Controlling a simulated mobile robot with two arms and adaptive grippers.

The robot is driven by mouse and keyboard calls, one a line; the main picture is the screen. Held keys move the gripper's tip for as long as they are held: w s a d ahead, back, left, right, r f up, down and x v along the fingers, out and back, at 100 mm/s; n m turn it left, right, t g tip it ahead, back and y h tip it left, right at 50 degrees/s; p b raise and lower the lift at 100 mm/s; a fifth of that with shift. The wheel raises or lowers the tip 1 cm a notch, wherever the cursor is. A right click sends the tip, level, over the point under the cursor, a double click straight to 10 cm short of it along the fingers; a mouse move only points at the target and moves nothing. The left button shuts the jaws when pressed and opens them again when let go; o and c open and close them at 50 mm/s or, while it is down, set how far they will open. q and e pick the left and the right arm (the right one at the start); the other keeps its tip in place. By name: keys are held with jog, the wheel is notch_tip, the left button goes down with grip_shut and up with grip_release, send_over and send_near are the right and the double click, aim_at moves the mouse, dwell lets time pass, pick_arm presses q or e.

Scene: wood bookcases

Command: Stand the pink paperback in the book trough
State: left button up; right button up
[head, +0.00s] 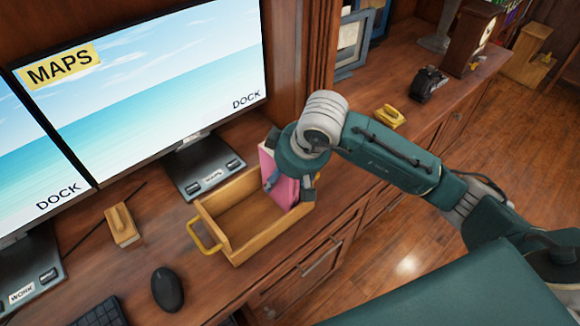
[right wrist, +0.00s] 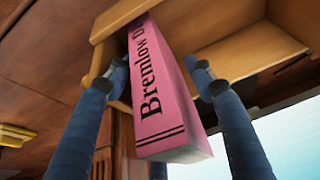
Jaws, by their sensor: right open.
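The pink paperback (head: 287,192) stands roughly upright at the right end of the wooden book trough (head: 238,252), partly hidden by my right gripper (head: 290,184). In the right wrist view, the paperback (right wrist: 165,95) shows its spine with black lettering, its far end reaching into the trough (right wrist: 245,58). My right gripper (right wrist: 159,72) is open, with one finger on each side of the book and visible gaps beside it. Whether the book rests on the trough floor is hidden. My left gripper is not in view.
Monitors (head: 150,75) stand behind the trough on the desk. A wooden block with a handle (head: 122,228), a black mouse (head: 168,289) and a keyboard (head: 100,314) lie to the left. A yellow object (head: 389,117) and a black device (head: 428,84) sit to the right.

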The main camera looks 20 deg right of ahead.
jog(key=b+v, duration=0.1)
jog(key=v, duration=0.9)
jog(key=shift+s+r, duration=0.1)
jog(key=shift+r, duration=0.15)
